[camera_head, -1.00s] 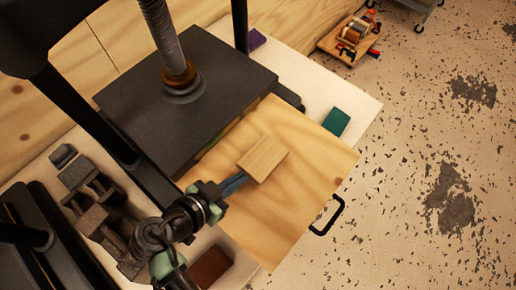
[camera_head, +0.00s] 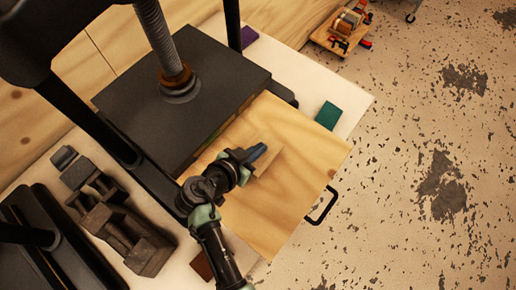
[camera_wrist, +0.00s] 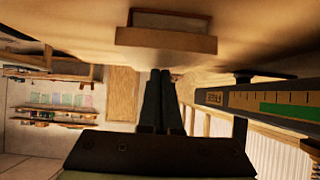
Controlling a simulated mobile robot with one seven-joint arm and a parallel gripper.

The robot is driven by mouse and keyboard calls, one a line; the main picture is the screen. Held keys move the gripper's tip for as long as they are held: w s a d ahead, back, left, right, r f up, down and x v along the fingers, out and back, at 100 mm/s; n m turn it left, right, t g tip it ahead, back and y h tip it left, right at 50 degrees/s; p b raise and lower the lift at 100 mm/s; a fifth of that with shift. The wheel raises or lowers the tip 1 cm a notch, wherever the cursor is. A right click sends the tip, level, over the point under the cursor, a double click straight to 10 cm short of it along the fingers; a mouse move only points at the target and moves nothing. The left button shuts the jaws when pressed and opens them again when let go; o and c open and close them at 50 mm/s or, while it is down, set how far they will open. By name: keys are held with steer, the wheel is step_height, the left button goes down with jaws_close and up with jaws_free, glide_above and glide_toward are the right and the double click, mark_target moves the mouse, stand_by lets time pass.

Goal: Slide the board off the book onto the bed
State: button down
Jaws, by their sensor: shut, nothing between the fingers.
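The board (camera_head: 270,162) is a small pale wooden slab above the pale wooden bed (camera_head: 305,165); my gripper partly covers it in the head view. The wrist view looks turned over, with the bed at the top; there the board (camera_wrist: 165,40) shows edge-on. A thin brown-edged block, apparently the book (camera_wrist: 170,20), lies between the board and the bed. My gripper (camera_head: 258,152) is shut and empty, over or at the board in the head view. In the wrist view its fingers (camera_wrist: 160,75) point toward the board's edge; I cannot tell whether they touch.
The press's black plate (camera_head: 180,95) and screw stand left of the bed. A black handle (camera_head: 322,207) is at the bed's right edge. A teal block (camera_head: 328,115) lies on the white table behind. Dark metal blocks (camera_head: 120,225) lie at left. Most of the bed is clear.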

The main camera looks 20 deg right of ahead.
steer(key=shift+s+f, duration=0.15)
steer(key=shift+f, duration=0.1)
steer(key=s+a, duration=0.2)
steer(key=a, duration=0.1)
steer(key=s+a+b, duration=0.1)
steer(key=s+a, duration=0.1)
steer(key=a, duration=0.1)
steer(key=s+a+b, duration=0.1)
steer(key=s+a, duration=0.1)
steer(key=a, duration=0.1)
steer(key=shift+s+a+f, duration=0.15)
steer(key=shift+a+f, duration=0.05)
steer(key=shift+a, duration=0.05)
steer(key=shift+s+a+r, duration=0.15)
steer(key=shift+a, duration=0.15)
steer(key=shift+r, duration=0.15)
steer(key=shift+d+r+p, duration=0.1)
steer(key=shift+r+p, duration=0.3)
steer(key=shift+r, duration=0.4)
steer(key=shift+f, duration=0.1)
